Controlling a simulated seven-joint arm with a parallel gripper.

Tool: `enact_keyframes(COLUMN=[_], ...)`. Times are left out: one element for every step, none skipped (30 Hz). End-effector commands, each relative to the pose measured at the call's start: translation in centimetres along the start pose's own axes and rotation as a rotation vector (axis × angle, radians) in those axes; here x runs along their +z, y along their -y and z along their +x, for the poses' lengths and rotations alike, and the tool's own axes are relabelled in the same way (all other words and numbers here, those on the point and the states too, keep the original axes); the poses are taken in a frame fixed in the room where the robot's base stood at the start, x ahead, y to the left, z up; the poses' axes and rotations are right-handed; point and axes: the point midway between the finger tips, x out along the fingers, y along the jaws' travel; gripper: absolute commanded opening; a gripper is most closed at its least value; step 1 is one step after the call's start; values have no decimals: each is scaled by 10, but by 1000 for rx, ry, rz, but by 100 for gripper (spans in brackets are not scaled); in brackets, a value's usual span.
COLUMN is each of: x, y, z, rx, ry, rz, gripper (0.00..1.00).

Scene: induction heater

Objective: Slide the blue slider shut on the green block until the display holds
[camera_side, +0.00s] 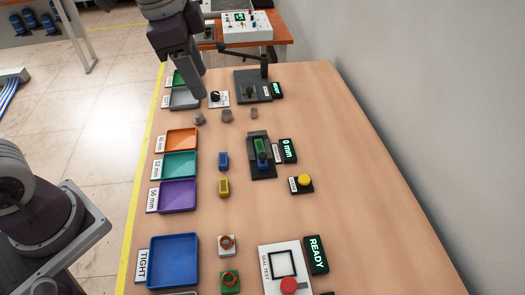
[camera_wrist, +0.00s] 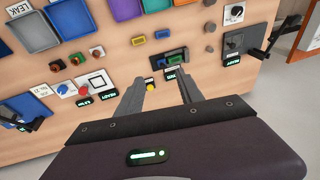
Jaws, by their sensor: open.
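The green block (camera_side: 260,146) sits in a dark measuring fixture (camera_side: 256,174) near the middle of the bench. The blue slider (camera_side: 263,161) is on the same fixture, on the near side of the block; I cannot tell whether they touch. The display (camera_side: 287,150) beside it reads 0 mm. In the wrist view the green block (camera_wrist: 177,60) and blue slider (camera_wrist: 161,62) show just beyond my fingertips. My gripper (camera_wrist: 161,82) is open and empty, apart from the fixture. In the side view my arm hangs at the top, its fingers not clear.
A yellow button (camera_side: 304,180) stands right of the fixture. A loose blue block (camera_side: 223,160) and yellow block (camera_side: 224,187) lie left of it. Orange (camera_side: 181,133), teal and purple trays line the left edge. A seal test station (camera_side: 270,252) is nearer. The bench's right side is clear.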

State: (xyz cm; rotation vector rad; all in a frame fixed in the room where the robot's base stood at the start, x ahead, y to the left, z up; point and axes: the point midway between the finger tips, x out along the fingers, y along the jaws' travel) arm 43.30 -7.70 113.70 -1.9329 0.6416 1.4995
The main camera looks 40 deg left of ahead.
Motion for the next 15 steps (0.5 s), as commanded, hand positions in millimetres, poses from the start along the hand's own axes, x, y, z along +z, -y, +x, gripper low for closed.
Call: enact_keyframes(x=[-22, -34, -47, -56, -63, -71, -76, -79, -82, -84, -85, -86, -86, -85, -84], y=[9, 13, 17, 18, 19, 19, 18, 17, 15, 13, 12, 11, 10, 10, 8], z=[32, 51, 78, 98, 118, 142, 159, 174, 191, 201, 208, 216, 220, 224, 230], rx=[39, 59, 87, 108, 127, 152, 168, 183, 198, 209, 216, 223, 227, 230, 232], ry=[34, 48, 65, 75, 83, 92, 96, 100, 103, 105, 105, 106, 107, 107, 108], rz=[122, 202, 303, 375, 442, 523, 576, 624, 675, 706, 731, 755, 765, 772, 777], gripper=[44, 44, 44, 44, 44, 44, 44, 44, 44, 44, 44, 44, 44, 44, 44])
